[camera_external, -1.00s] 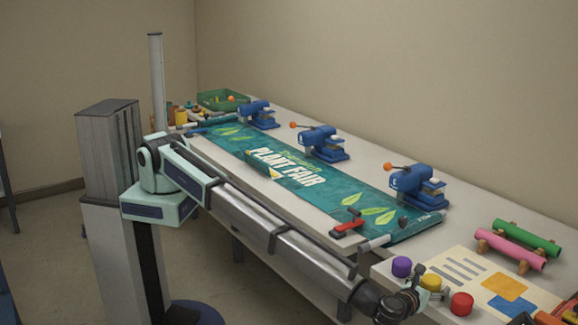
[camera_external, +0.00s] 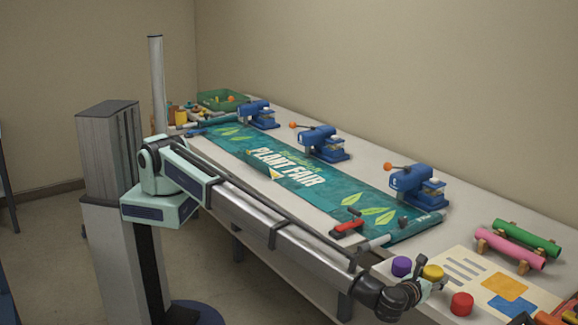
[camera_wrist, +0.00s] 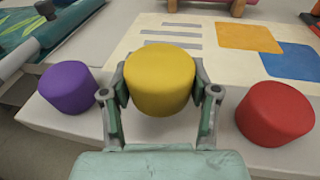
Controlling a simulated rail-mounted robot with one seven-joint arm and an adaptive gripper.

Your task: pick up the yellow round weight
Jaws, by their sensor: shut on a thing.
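The yellow round weight (camera_wrist: 160,80) is held between the two fingers of my gripper (camera_wrist: 160,95) in the wrist view. My gripper is shut on its sides. In the external view the yellow weight (camera_external: 432,272) shows at the end of my gripper (camera_external: 430,283), over the near part of the table, partly hidden by the fingers. It looks raised a little; the exact gap to the table is hard to tell.
A purple weight (camera_wrist: 68,87) stands to the left and a red weight (camera_wrist: 274,113) to the right, both close to my fingers. A printed sheet (camera_external: 470,262) lies behind. Pink (camera_external: 508,248) and green (camera_external: 527,237) rolls rest farther back.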

